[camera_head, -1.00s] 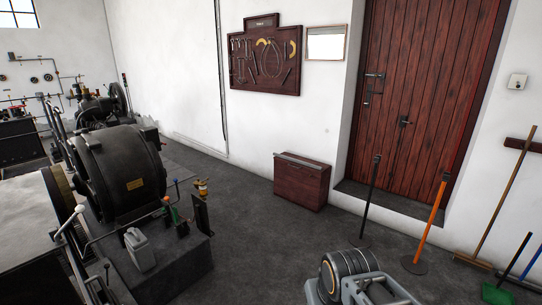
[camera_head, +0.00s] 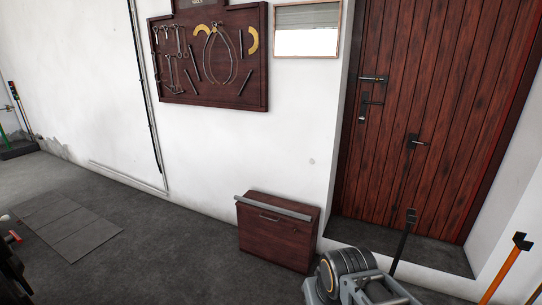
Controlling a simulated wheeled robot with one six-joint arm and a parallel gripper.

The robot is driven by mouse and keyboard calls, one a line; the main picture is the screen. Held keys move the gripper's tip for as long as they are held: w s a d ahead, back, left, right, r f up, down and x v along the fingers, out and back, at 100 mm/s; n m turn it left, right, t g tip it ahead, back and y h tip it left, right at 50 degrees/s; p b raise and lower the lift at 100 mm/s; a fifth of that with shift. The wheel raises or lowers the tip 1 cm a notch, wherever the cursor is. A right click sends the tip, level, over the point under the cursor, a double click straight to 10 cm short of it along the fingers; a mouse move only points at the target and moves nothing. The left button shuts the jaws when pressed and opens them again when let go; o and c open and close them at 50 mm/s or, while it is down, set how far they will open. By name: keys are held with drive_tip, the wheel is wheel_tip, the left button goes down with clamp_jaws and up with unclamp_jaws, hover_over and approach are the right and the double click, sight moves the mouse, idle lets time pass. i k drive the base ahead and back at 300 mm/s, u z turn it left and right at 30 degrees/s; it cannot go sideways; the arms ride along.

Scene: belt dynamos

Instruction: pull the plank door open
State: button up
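The plank door (camera_head: 430,110) is dark red-brown with upright boards, set in a recess in the white wall at the right. It looks shut. A dark metal latch (camera_head: 373,80) with a small plate below it sits near its left edge. A second dark handle (camera_head: 415,141) sticks out lower and nearer the middle. Part of my own arm shows at the bottom, right of the middle, in front of the door. My gripper's fingers do not show.
A wooden chest (camera_head: 278,232) stands against the wall left of the doorway. A black post (camera_head: 402,240) and an orange post (camera_head: 505,268) stand before the door step. A tool board (camera_head: 209,55) hangs on the wall. Grey floor at the left is mostly clear.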

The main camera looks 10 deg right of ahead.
sight(452, 70)
drive_tip(key=z, duration=0.35)
drive_tip(key=i, duration=2.2)
drive_tip(key=z, duration=0.3)
